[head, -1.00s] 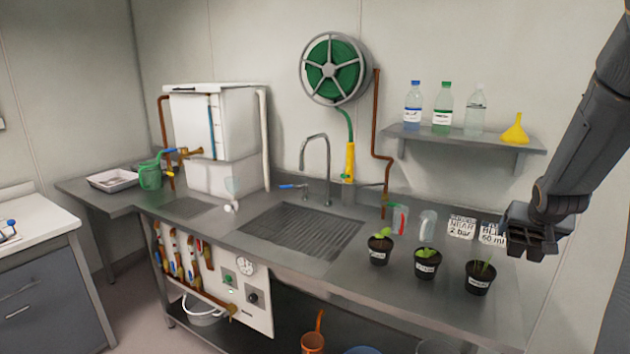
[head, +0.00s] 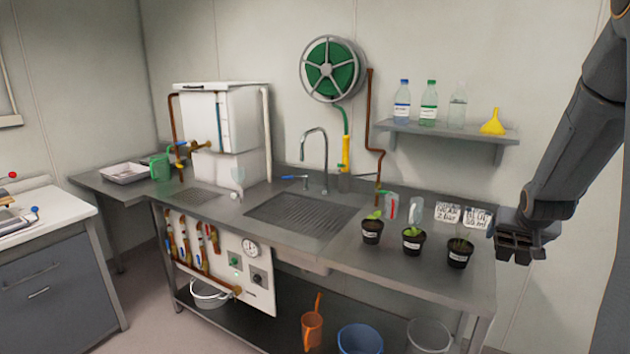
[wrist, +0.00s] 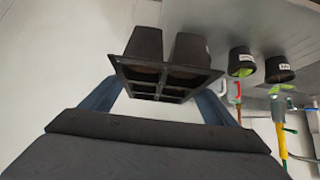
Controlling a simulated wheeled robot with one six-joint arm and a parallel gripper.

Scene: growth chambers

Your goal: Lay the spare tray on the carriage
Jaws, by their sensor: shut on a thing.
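My gripper (head: 522,228) is shut on a small black cell tray (head: 520,250), held up in the air at the right of the head view, in front of the bench's right end. In the wrist view the black tray (wrist: 165,75) sits between the two fingers (wrist: 160,100), with its open cells and rim towards the camera. Dark soil-like fill seems to show in some cells. I cannot make out a carriage for certain in either view.
A steel bench (head: 420,275) carries a sink, several potted seedlings, jugs and label cards. A shelf (head: 450,135) with bottles and a yellow funnel hangs above. A white-topped cabinet (head: 50,235) with partly seen items stands left. Floor shows between them.

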